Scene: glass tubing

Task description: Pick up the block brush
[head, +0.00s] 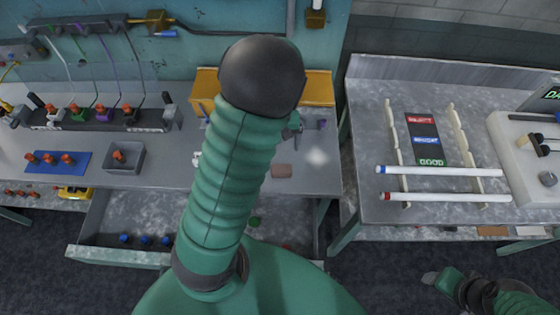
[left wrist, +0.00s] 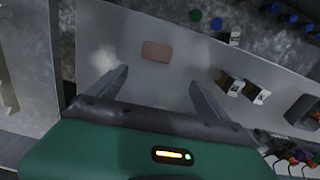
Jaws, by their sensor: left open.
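A flat pinkish-brown block (head: 281,171) lies on the left metal bench. It may be the block brush; I cannot make out bristles. In the left wrist view the block (left wrist: 156,50) lies beyond my left gripper (left wrist: 158,76), roughly in line with the gap between its spread fingers. The left gripper is open and empty. In the head view my green left arm hides most of it; only a small part shows near the bench's back. My right gripper (head: 440,282) is low at the bottom right, away from the benches, its jaws unclear.
A grey bin (head: 125,158), a blue mat (head: 55,162) and a tool rack (head: 95,118) are on the left bench. An open drawer (head: 120,256) sits below. Two white tubes (head: 440,171) lie on the right bench.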

